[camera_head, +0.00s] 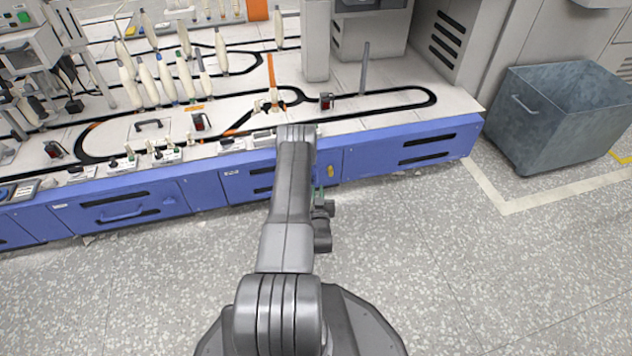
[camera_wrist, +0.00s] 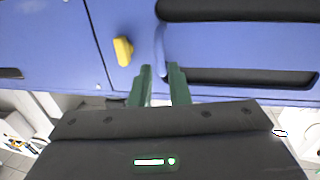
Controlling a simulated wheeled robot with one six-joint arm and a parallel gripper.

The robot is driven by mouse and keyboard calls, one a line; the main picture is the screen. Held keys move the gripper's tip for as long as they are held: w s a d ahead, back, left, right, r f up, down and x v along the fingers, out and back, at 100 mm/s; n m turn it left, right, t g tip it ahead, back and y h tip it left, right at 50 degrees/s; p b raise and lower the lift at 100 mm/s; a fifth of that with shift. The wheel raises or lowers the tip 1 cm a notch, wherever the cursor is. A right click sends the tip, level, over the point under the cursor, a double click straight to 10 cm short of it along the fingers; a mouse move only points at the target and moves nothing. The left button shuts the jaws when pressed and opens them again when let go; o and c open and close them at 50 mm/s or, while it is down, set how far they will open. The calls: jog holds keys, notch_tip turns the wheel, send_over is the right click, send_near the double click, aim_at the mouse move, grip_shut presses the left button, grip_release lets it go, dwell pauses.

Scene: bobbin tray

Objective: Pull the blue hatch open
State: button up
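The blue hatch is a flat panel with dark slots in the blue cabinet front; part of it (camera_head: 236,187) shows left of my arm in the head view. In the wrist view the blue panel (camera_wrist: 215,48) fills the upper right. A slim blue handle (camera_wrist: 160,45) stands out from it near its seam. My gripper (camera_wrist: 160,68) has two green fingers, one on each side of the handle's near end. A narrow gap shows beside the handle, so the fingers look open around it. In the head view my arm hides the handle and most of the gripper.
A yellow latch (camera_wrist: 123,51) sits on the neighbouring blue panel, beside the fingers; it also shows in the head view (camera_head: 331,170). White bobbins (camera_head: 167,80) stand on the machine top. A grey bin (camera_head: 560,115) is at the right. The floor before the cabinet is clear.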

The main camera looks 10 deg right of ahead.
jog(key=w, duration=0.2)
jog(key=w+b, duration=0.1)
jog(key=w, duration=0.1)
jog(key=w+d, duration=0.1)
jog(key=w, duration=0.1)
jog(key=shift+w+b, duration=0.25)
jog(key=shift+b, duration=0.1)
grip_shut()
